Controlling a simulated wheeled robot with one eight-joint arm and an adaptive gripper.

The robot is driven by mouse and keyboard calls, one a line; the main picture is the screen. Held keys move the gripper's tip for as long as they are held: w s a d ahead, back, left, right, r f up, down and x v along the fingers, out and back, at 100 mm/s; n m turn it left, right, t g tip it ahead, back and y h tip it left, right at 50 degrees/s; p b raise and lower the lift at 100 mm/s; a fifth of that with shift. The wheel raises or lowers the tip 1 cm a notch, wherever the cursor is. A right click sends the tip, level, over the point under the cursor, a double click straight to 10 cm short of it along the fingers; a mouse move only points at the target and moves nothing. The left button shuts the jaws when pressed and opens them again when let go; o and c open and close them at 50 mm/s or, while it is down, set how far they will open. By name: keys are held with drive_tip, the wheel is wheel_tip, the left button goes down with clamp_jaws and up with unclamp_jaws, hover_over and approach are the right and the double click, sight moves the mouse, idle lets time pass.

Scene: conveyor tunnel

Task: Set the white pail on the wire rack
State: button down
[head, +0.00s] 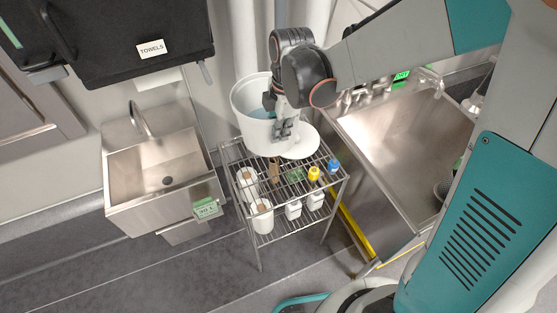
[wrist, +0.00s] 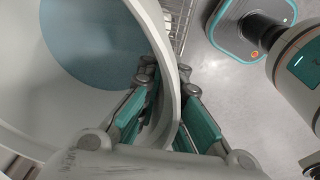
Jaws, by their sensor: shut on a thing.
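The white pail (head: 256,134) is upright over the back left part of the wire rack (head: 304,194) in the head view. I cannot tell whether its base touches the top shelf. My gripper (head: 287,138) is shut on the pail's right wall from above. In the wrist view, the teal-padded fingers of my gripper (wrist: 166,112) stand on either side of the rim of the pail (wrist: 172,75), whose inside looks blue at the bottom. A strip of the rack (wrist: 179,22) shows past the rim.
Sinks (head: 165,170) (head: 410,130) flank the rack.

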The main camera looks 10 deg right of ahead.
drive_tip(key=a+n, duration=0.1)
drive_tip(key=s+a+r+n, duration=0.1)
drive_tip(key=n, duration=0.1)
drive_tip(key=shift+r, duration=0.1)
wheel_tip(320, 180, down, 20)
drive_tip(key=b, duration=0.7)
drive_tip(key=shift+n, duration=0.3)
drive_tip(key=c, duration=1.8)
unclamp_jaws()
